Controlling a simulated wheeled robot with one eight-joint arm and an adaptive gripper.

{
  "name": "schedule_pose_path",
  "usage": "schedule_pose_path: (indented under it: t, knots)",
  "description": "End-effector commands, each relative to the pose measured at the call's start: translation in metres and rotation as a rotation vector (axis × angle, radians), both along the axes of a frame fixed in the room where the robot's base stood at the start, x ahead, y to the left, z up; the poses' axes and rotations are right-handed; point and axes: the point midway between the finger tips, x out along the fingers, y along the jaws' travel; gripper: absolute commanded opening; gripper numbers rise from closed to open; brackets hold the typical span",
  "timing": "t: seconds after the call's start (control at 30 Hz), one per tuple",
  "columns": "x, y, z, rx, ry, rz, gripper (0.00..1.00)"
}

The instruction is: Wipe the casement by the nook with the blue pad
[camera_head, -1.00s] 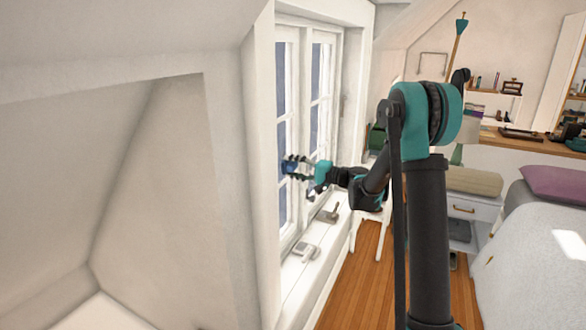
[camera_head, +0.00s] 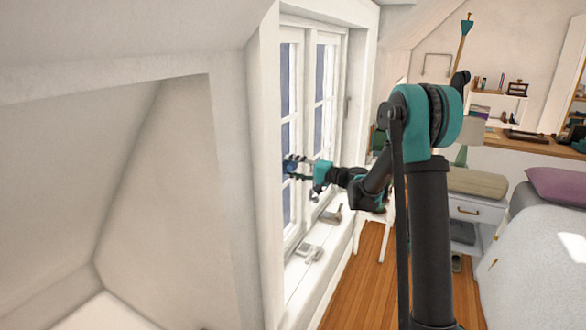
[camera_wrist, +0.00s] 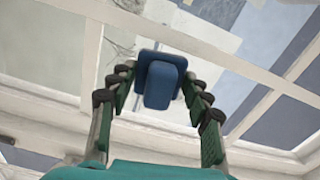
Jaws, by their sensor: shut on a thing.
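The casement (camera_head: 300,115) is a white-framed, multi-pane window in the left wall, beside the sloped nook. My gripper (camera_head: 292,168) reaches from the right to the near sash, at about mid-height. It is shut on the blue pad (camera_wrist: 160,78), which sits between the fingertips in the wrist view. The pad faces the window glass, with white glazing bars to either side. Pale smudges and thin streaks show on the panes around the pad in the wrist view. I cannot tell whether the pad touches the glass.
The white sill (camera_head: 305,275) below holds latch-like metal fittings (camera_head: 309,252). The sloped nook wall (camera_head: 150,190) stands close on the left. Wooden floor (camera_head: 380,285) is open between.

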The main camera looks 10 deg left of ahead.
Motion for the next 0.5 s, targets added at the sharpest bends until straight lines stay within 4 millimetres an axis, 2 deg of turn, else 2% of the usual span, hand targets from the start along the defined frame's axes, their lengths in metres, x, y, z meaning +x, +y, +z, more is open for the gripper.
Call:
schedule_pose_path:
  t: [0.5]
  knots:
    - [0.031,-0.014,0.000,0.000,0.000,0.000,0.22]
